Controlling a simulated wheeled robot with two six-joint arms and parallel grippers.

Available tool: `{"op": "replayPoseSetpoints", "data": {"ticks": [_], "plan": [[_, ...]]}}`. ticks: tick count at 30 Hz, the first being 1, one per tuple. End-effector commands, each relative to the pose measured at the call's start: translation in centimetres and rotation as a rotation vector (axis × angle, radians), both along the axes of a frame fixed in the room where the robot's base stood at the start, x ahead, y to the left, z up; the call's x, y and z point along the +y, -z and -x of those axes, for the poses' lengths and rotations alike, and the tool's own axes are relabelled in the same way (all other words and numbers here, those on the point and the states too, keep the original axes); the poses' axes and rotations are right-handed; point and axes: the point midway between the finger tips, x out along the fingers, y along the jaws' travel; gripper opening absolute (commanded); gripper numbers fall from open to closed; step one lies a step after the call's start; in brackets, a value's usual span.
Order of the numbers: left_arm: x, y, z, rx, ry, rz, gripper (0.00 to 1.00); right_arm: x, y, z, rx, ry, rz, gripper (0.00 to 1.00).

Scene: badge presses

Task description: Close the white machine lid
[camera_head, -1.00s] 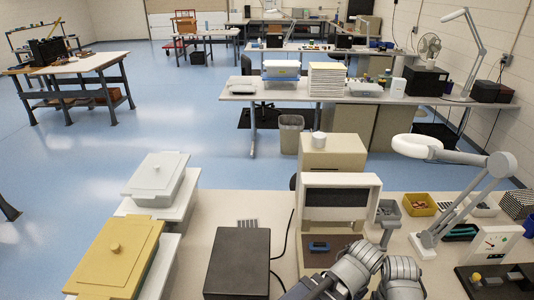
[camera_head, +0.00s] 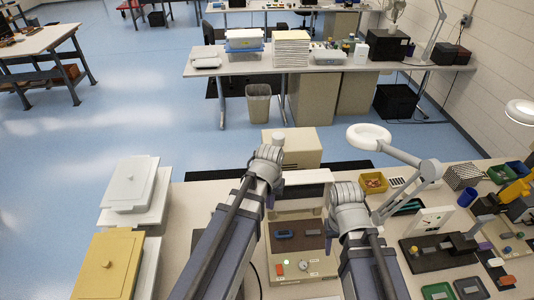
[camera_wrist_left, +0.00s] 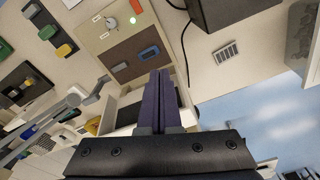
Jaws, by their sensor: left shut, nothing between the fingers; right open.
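A beige machine (camera_head: 291,287) with an orange button and a knob stands at the front. Its brown plate holds a blue part (camera_head: 285,235). Its white lid (camera_head: 318,176) stands raised at the back, partly covered by my arms. In the left wrist view, the white lid frame (camera_wrist_left: 110,113) shows beside my fingers. My left gripper (camera_wrist_left: 160,76) is shut and empty, in front of the lid; I cannot tell whether it touches. In the head view its fingers are hidden behind the wrist. My right gripper (camera_head: 345,195) is open at the lid's right side, its fingers mostly hidden.
A white lidded box (camera_head: 131,184) and a yellow lidded box (camera_head: 107,262) stand at left. A white ring lamp (camera_head: 369,137) arches over the right side. A yellow bin (camera_head: 373,184) and several small parts crowd the right. A beige box (camera_head: 292,148) stands behind the lid.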

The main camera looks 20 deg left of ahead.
Motion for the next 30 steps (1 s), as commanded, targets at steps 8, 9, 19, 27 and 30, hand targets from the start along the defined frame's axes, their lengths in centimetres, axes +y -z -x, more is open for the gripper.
{"op": "replayPoseSetpoints", "data": {"ticks": [8, 9, 19, 27, 30], "plan": [[5.2, -2.2, -15.4, -0.075, -0.228, -0.006, 0.00, 0.0, -2.0, 0.0, 0.000, 0.003, -0.001, 0.50], [5.8, -2.2, -17.0, -0.082, -0.253, -0.008, 0.00, 0.0, -2.0, 0.0, 0.000, 0.003, -0.001, 0.50], [8.4, -2.3, -23.3, -0.119, -0.364, -0.014, 0.00, 0.0, -2.0, 0.0, 0.000, 0.003, 0.000, 0.50], [8.4, -1.8, -23.3, -0.120, -0.365, -0.013, 0.00, 0.0, -1.4, 0.0, 0.000, 0.000, 0.000, 0.50], [8.4, -1.1, -23.4, -0.120, -0.364, -0.013, 0.00, 0.0, -0.8, 0.0, 0.000, -0.003, 0.000, 0.50]]}}
